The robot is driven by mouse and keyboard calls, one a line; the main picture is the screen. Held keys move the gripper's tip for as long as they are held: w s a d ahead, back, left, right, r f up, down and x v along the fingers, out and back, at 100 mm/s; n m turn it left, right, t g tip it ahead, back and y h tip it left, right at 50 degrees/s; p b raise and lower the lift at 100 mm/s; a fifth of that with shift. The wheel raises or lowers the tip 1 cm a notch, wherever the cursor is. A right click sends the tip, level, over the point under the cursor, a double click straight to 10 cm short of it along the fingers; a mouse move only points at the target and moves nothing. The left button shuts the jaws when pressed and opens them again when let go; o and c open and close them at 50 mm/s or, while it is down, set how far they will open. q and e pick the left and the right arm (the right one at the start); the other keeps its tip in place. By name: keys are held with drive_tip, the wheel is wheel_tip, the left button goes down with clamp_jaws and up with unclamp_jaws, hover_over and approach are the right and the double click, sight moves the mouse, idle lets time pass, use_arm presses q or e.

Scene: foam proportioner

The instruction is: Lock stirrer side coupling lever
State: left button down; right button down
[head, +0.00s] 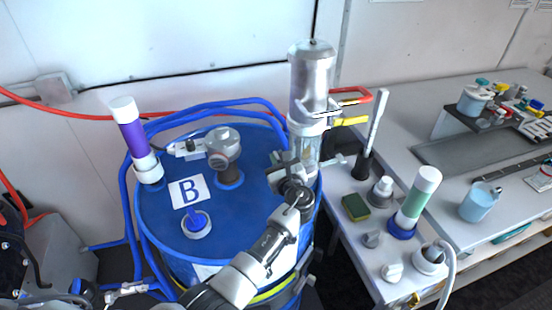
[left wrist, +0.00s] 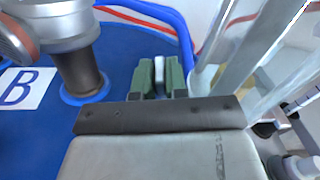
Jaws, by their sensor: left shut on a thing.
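The stirrer (head: 311,85) is a metal cylinder standing upright at the right rim of the blue drum (head: 160,220), with a clear section (head: 305,150) below it. My left gripper (head: 288,168) is at the base of this clear section, over the drum top. In the left wrist view the green fingers (left wrist: 158,78) are shut on a small light grey piece (left wrist: 158,70), which looks like a coupling lever. Most of that piece is hidden by the fingers, so its locked or unlocked position cannot be told. Another small lever (head: 334,160) sticks out right of the coupling. My right gripper is not in view.
A metal fitting (head: 222,150) stands on the drum beside the label B (head: 189,190). A purple tube (head: 131,133) stands at the left rim. Red and yellow handles (head: 350,121) project beside the stirrer. The right bench holds a green sponge (head: 355,207) and a green bottle (head: 418,196).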

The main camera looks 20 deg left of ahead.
use_arm(q)
drive_tip(key=c, duration=1.2)
unclamp_jaws()
drive_tip(key=shift+o, duration=0.2)
